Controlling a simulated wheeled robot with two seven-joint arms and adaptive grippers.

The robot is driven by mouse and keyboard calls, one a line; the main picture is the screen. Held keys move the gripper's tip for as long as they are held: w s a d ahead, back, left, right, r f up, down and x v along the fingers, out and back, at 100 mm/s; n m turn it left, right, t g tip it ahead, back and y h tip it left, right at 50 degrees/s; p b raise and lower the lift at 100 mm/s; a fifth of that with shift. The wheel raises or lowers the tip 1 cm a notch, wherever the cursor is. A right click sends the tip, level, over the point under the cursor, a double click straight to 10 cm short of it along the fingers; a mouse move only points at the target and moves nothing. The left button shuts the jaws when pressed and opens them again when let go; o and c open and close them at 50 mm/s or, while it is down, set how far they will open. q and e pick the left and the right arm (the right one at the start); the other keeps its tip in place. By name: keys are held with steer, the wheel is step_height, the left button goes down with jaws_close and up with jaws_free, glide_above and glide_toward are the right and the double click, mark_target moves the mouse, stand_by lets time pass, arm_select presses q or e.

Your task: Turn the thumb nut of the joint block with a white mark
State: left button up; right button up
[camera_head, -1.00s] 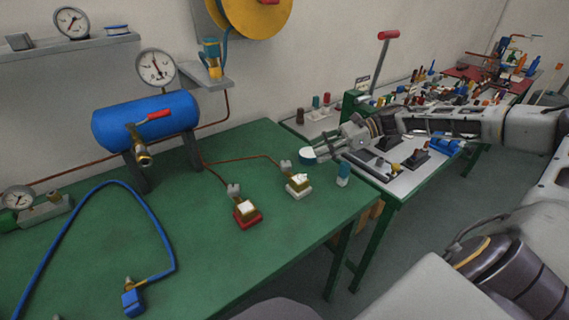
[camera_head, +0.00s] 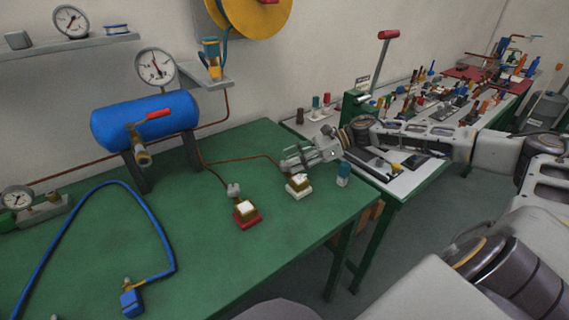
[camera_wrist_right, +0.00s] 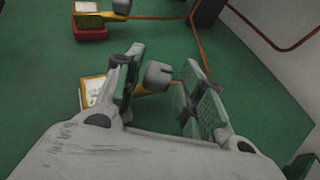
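The joint block with a white base (camera_head: 299,188) stands on the green table, and its yellow body with a pale top shows in the wrist view (camera_wrist_right: 92,92). Its grey thumb nut (camera_wrist_right: 158,76) lies between the fingers of my right gripper (camera_wrist_right: 166,82). The fingers are open, with visible gaps to the nut; the left finger looks nearer. In the head view my right gripper (camera_head: 285,160) hides the nut. A similar joint block with a red base (camera_head: 247,214) stands to the left, its grey nut (camera_head: 233,189) visible. My left gripper is out of view.
Copper pipes (camera_head: 238,160) run to the blocks from beneath the blue tank (camera_head: 146,120). A blue-and-white bottle (camera_head: 343,174) stands right of the white-based block. A blue hose (camera_head: 160,228) lies at the left. The front middle of the green table is clear.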

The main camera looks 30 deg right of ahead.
mark_target(286, 166)
steer(key=shift+x, duration=1.1)
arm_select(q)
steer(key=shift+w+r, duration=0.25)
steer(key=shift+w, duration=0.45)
arm_select(e)
steer(key=shift+w+a+f, duration=0.25)
steer(key=shift+a, duration=0.3)
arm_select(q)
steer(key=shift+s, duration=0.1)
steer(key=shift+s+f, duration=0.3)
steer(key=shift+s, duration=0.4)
arm_select(e)
steer(key=c, duration=0.7)
